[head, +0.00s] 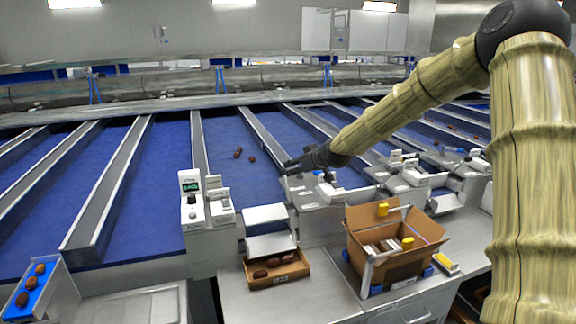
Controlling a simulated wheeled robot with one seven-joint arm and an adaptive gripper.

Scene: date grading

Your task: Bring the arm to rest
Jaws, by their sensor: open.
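My arm comes in from the right of the head view and reaches left over the bench. My gripper (290,166) is at its end, small and dark, above the machine units beside the blue belts. It holds nothing that I can see. The jaws are open, though their gap is hard to make out at this size.
Below are a cardboard tray of dates (277,280) and an open cardboard box (360,220) with several items. A control unit (193,205) stands left of the gripper. Loose dates (239,152) lie on a blue belt (165,185). A blue tray of dates (43,283) is at lower left.

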